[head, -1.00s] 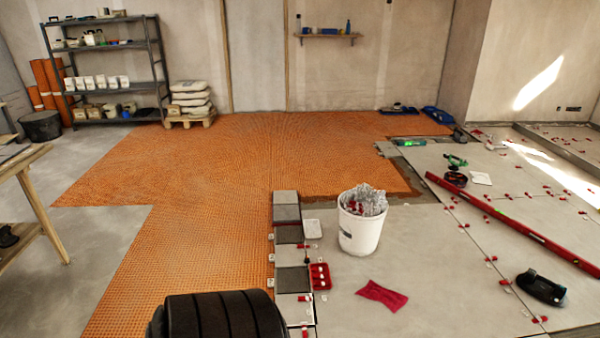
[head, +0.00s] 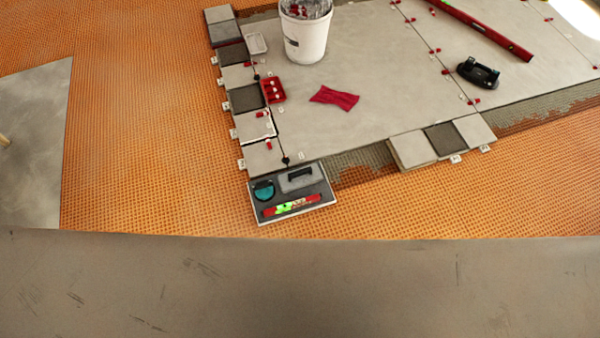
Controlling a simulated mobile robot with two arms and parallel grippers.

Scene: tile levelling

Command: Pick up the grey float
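The grey float (head: 292,185) is a light grey rectangular plate with a black handle on top. It lies in the upper right part of a shallow grey tray (head: 328,203) near the middle of the head view. A teal and black round tool (head: 263,190) lies to its left in the same tray. A small red level with bright green (head: 292,206) lies below it. Neither of my grippers shows in this view.
A wide grey scuffed surface (head: 300,290) fills the bottom of the view. Tiles with clips border the tray above. A white bucket (head: 304,40), red cloth (head: 334,97), red box (head: 273,90) and black tool (head: 478,72) stand on the large tiles. Orange matting (head: 150,160) is clear to the left.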

